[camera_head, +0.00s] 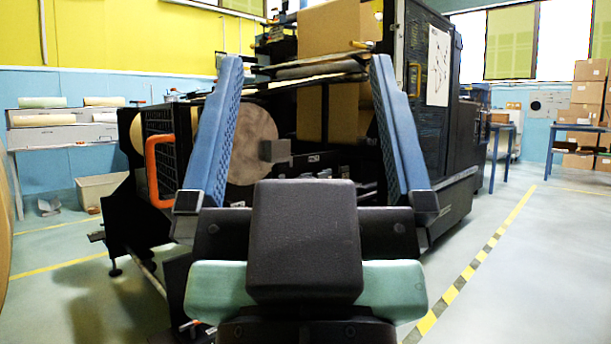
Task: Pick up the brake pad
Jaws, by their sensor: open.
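A small grey block (275,150), which looks like the brake pad, sits in front of the end face of the large brown roll (245,150) on the black machine. I cannot tell how it is attached there. My gripper (306,68) is open, with its two blue ribbed fingers spread wide at left and right. The block shows between the fingers in the picture, left of the middle. Nothing is held between the fingers, and the block appears to be beyond them. The black and green body of my gripper fills the lower middle and hides the floor there.
The black machine (410,150) fills the centre, with an orange handle (152,170) at left. Shelves with rolls (60,118) stand by the left wall. A blue table (575,127) and stacked cartons (590,95) stand at right. The floor at right is open, crossed by black-yellow tape (470,270).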

